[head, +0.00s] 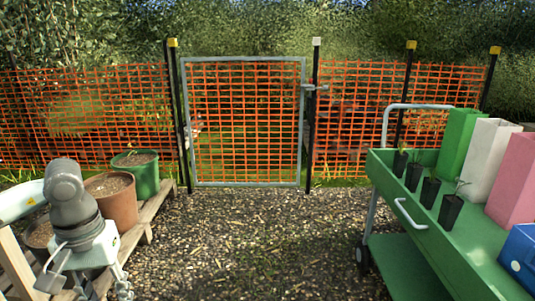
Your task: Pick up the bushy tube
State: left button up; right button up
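Several small black plant tubes stand in a row on the green cart (408,215) at the right. The farthest tube (399,163) has a small leafy plant. The second (413,176) and third (430,190) carry thin, sparse shoots. The nearest tube (451,211) has a small sprig leaning over its rim. At this size I cannot tell for sure which plant is the bushy one. My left gripper (94,284) hangs low at the left edge over the wooden bench, far from the tubes; its fingertips are partly cut off. My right gripper is not in view.
Brown (118,210) and green (146,178) pots sit on the wooden bench (136,238). A closed mesh gate (245,184) stands beyond clear gravel.

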aim_at(415, 169)
jog(key=i+z, duration=0.3)
jog(key=i, duration=0.15)
jog(key=i+j+z, duration=0.3)
jog(key=i, duration=0.15)
jog(key=i+j+z, duration=0.45)
jog(key=i+z, duration=0.25)
jog(key=i+j+z, duration=0.15)
jog(key=z, duration=0.25)
jog(key=i+j+z, duration=0.2)
jog(key=j+z, duration=0.25)
jog(key=i+j+z, duration=0.2)
jog(key=j+z, duration=0.25)
jog(key=i+j+z, duration=0.1)
jog(key=j+z, duration=0.3)
jog(key=i+j+z, duration=0.1)
jog(key=j+z, duration=0.35)
jog(key=l, duration=0.1)
